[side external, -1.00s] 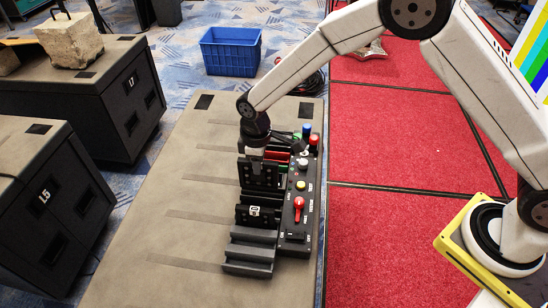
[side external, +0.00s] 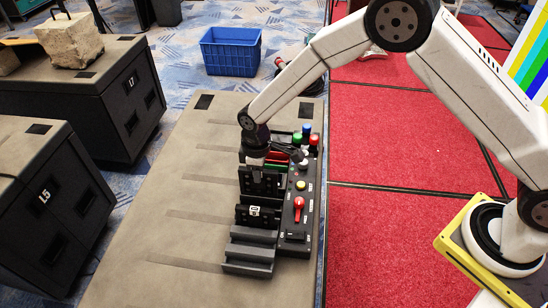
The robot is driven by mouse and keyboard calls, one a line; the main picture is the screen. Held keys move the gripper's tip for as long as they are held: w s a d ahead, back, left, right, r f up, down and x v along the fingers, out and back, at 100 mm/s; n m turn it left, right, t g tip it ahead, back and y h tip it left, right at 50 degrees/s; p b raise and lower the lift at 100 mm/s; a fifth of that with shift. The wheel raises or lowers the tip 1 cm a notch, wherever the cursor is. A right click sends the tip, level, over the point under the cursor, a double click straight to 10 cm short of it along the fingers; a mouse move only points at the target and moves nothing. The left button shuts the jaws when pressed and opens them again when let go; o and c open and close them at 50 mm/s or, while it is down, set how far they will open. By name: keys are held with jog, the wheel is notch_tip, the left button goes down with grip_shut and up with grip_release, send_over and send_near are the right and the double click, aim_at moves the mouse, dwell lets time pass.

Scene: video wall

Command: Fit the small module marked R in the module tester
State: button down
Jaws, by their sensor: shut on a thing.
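The module tester (side external: 300,215) is a black unit with a stepped rack on its left and a control panel on its right. My gripper (side external: 257,166) points down over the rack and is shut on a black module (side external: 262,183). Any mark on this module is too small to read. Its lower edge is at the rack, and I cannot tell whether it is seated. A second black module (side external: 258,215) with a white label stands in the rack in front of it. Red and green parts show behind, partly hidden by my gripper.
The panel carries a red lever (side external: 299,204), a yellow button (side external: 300,185) and several coloured knobs. The grey-brown case top (side external: 150,240) is clear left of the tester. A blue crate (side external: 231,52) stands on the floor behind. Dark cases stand at the left.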

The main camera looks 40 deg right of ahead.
aim_at(260, 194)
jog(key=shift+f, duration=1.4)
jog(key=shift+f, duration=2.3)
dwell(3.2)
jog(key=shift+c, duration=1.2)
grip_release()
jog(key=shift+r, duration=0.15)
